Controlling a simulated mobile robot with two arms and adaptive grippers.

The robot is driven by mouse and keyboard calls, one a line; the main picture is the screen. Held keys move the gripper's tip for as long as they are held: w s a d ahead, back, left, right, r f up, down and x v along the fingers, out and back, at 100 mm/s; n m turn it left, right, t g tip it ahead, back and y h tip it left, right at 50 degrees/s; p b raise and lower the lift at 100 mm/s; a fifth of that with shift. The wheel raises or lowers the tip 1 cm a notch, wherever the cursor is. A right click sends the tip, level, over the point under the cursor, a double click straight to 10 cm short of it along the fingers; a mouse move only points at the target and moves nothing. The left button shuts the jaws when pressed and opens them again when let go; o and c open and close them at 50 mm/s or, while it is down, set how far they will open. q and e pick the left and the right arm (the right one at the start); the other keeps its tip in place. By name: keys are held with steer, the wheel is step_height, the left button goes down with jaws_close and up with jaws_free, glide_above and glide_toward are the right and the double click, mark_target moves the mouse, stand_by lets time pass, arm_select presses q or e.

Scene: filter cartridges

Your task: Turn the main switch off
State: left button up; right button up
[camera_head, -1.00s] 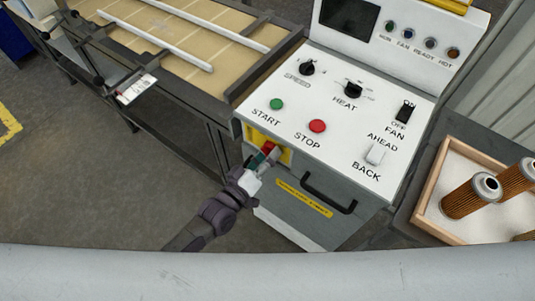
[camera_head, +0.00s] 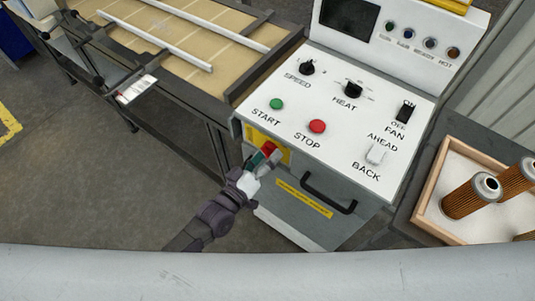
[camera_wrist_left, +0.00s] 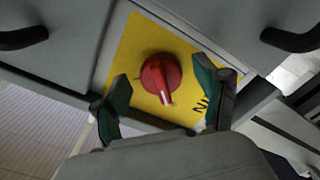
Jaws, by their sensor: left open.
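The main switch is a red rotary knob (camera_wrist_left: 160,77) on a yellow plate (camera_wrist_left: 140,42), low on the front of the control cabinet. In the left wrist view its pointer end, with a white mark, points down and slightly right. In the head view the red knob (camera_head: 268,149) is partly hidden by my left gripper (camera_head: 264,159). My left gripper (camera_wrist_left: 165,94) is open, its green-padded fingertips either side of the knob with gaps to it. I cannot tell how deep the fingertips reach around it. My right gripper is not in view.
The sloped white panel (camera_head: 345,125) above carries buttons, dials and rocker switches. A black handle (camera_head: 328,196) sits right of the yellow plate. A wooden tray (camera_head: 425,190) with filter cartridges (camera_head: 470,197) stands at right. A conveyor frame (camera_head: 240,85) is at left.

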arm_select(q)
steer(key=v, duration=1.1)
steer(key=shift+s+a, duration=0.15)
steer(key=shift+s, duration=0.05)
steer(key=s+a+f+m+g+y, duration=0.15)
steer(key=a+f, duration=0.25)
steer(key=f, duration=0.5)
steer(key=s+a+f+g+y, duration=0.2)
steer(key=a+f+y, duration=0.15)
steer(key=f, duration=0.55)
steer(key=s+a+f+m+g+y, duration=0.15)
steer(key=a+f, duration=0.25)
steer(key=f, duration=0.5)
steer(key=s+a+f+g+y, duration=0.1)
steer(key=s+f+g, duration=0.2)
steer(key=s+f, duration=0.2)
steer(key=s+a+f+m+g+y, duration=0.1)
steer(key=s+f, duration=0.3)
steer(key=s, duration=0.7)
steer(key=s+a+f+g+y, duration=0.2)
steer(key=s+a+f+g, duration=0.1)
steer(key=s, duration=0.5)
step_height(320, 180, down, 3)
steer(key=shift+s+r+g, duration=0.2)
steer(key=shift+s+g, duration=0.05)
steer(key=shift+g, duration=0.55)
